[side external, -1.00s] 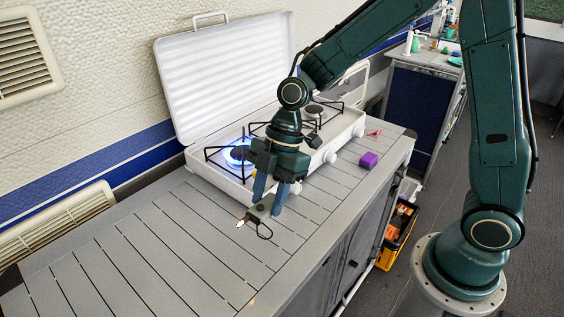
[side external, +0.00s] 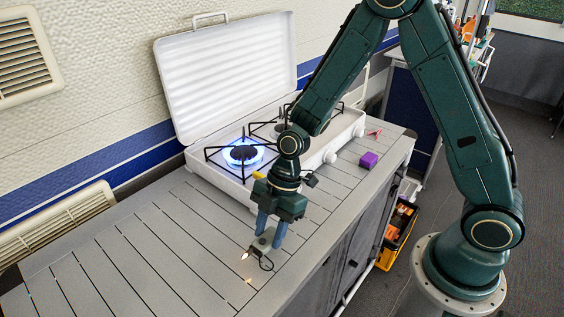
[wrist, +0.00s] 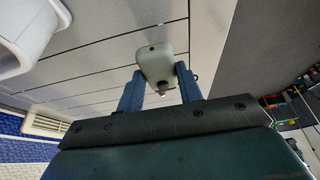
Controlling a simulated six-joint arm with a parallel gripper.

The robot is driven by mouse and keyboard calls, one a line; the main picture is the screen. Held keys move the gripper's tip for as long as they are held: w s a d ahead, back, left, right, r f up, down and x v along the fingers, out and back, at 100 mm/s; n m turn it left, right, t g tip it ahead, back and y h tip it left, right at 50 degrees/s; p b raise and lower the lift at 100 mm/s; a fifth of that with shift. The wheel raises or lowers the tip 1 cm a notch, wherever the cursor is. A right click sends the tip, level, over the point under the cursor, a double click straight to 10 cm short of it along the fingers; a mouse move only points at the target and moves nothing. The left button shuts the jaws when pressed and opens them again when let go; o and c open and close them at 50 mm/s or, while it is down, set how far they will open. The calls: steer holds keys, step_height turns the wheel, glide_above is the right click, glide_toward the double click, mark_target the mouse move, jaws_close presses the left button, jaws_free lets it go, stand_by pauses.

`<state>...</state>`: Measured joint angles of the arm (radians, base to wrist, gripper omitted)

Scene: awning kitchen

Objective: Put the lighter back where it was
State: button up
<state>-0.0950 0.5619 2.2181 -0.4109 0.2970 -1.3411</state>
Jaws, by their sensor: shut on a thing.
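My gripper (side external: 270,241) points down over the slatted grey counter, in front of the stove. It is shut on the lighter (side external: 262,241), a small grey-green body with a dark loop hanging at its front. A small flame burns at the lighter's left end. In the wrist view the lighter (wrist: 156,64) sits between the two blue fingers. It appears to be a little above the counter, but the exact gap is hard to tell.
The white camping stove (side external: 234,190) stands behind with its lid up; its left burner (side external: 242,153) burns blue. A purple block (side external: 369,160) and a small red item (side external: 374,133) lie to the right. The counter (side external: 150,262) is clear on the left, and its front edge is close.

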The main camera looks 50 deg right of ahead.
mark_target(273, 233)
steer(key=shift+f, duration=1.75)
steer(key=shift+f, duration=0.1)
steer(key=o, duration=1)
steer(key=shift+v, duration=6.15)
